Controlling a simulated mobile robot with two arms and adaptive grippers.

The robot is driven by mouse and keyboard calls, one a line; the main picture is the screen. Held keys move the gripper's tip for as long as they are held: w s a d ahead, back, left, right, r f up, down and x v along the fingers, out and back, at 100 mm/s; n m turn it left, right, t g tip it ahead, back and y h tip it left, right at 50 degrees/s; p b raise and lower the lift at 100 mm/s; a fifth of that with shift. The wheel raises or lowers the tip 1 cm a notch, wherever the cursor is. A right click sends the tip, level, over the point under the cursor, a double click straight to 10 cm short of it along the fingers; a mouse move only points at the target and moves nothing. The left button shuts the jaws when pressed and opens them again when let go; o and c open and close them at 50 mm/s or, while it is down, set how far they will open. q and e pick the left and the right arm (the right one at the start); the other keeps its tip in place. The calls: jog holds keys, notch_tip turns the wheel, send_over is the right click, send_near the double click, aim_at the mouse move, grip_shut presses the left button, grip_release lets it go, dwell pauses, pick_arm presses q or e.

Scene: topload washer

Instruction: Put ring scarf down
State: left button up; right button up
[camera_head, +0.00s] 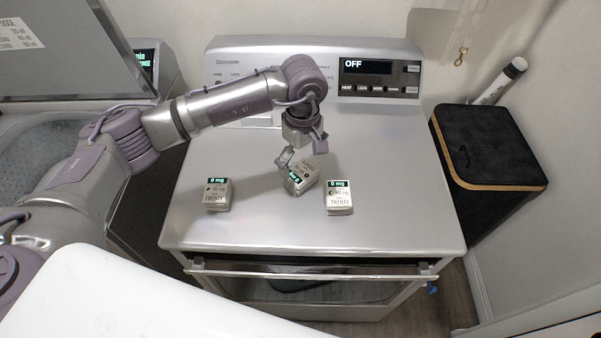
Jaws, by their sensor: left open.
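I see nothing in the head view that I can tell as a ring scarf. My left gripper (303,158) is open, pointing down over the silver dryer top (245,225). A small white box with a dark green label (302,178) sits just below its fingers, tilted or turned askew; I cannot tell whether the fingers touch it. My right gripper is not in view.
The control panel (375,78), reading "OFF", rises at the back of the top. A black hamper with a wooden band (490,140) stands to the right. An open washer (25,150) is at the left. The front of the dryer top is clear.

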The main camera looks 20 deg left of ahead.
aim_at(301, 171)
pick_arm(q)
jog(key=shift+s+f+p, duration=0.1)
jog(key=shift+f+p, duration=0.2)
jog(key=shift+p, duration=0.1)
notch_tip(301, 171, down, 4)
jog(key=shift+a+r+p, duration=0.15)
jog(key=shift+p, duration=0.85)
jog(key=shift+f, duration=0.45)
jog(key=c, duration=1.3)
